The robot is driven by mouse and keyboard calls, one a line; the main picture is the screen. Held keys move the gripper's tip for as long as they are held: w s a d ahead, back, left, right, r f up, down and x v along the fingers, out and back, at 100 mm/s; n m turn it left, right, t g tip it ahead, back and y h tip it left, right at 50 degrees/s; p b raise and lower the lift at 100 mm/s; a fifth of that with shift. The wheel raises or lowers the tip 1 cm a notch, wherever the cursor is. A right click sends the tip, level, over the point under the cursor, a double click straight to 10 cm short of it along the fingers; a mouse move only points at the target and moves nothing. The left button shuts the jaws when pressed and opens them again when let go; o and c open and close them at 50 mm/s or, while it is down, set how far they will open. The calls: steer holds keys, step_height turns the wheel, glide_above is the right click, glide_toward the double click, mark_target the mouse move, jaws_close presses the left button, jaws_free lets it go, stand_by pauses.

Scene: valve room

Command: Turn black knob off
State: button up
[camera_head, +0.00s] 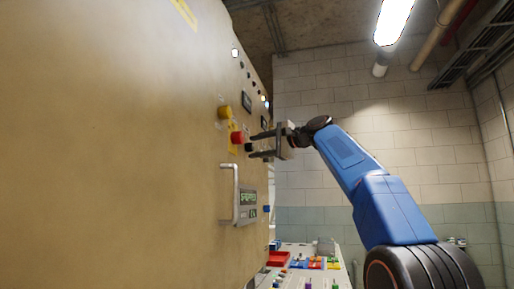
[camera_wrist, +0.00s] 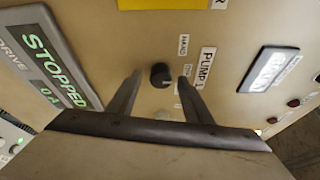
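The black knob (camera_wrist: 160,75) is a small round knob on the beige panel, beside a white PUMP label (camera_wrist: 206,67) and a HAND label (camera_wrist: 183,45). My gripper (camera_wrist: 159,77) is open, its two dark fingers on either side of the knob in the wrist view, with gaps on both sides. In the head view my gripper (camera_head: 252,146) reaches from the right with its fingertips close to the panel, and the black knob (camera_head: 248,147) shows between them. I cannot tell if the fingertips touch the panel. The knob's pointer direction is not clear.
A display reading STOPPED (camera_head: 248,197) and a metal handle (camera_head: 227,195) sit below the gripper on the panel (camera_head: 130,140). A bench (camera_head: 300,279) with coloured items stands below.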

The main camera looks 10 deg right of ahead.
steer(key=shift+s, duration=0.15)
steer(key=v, duration=1.7)
steer(key=shift+d, duration=0.2)
steer(key=shift+f, duration=0.1)
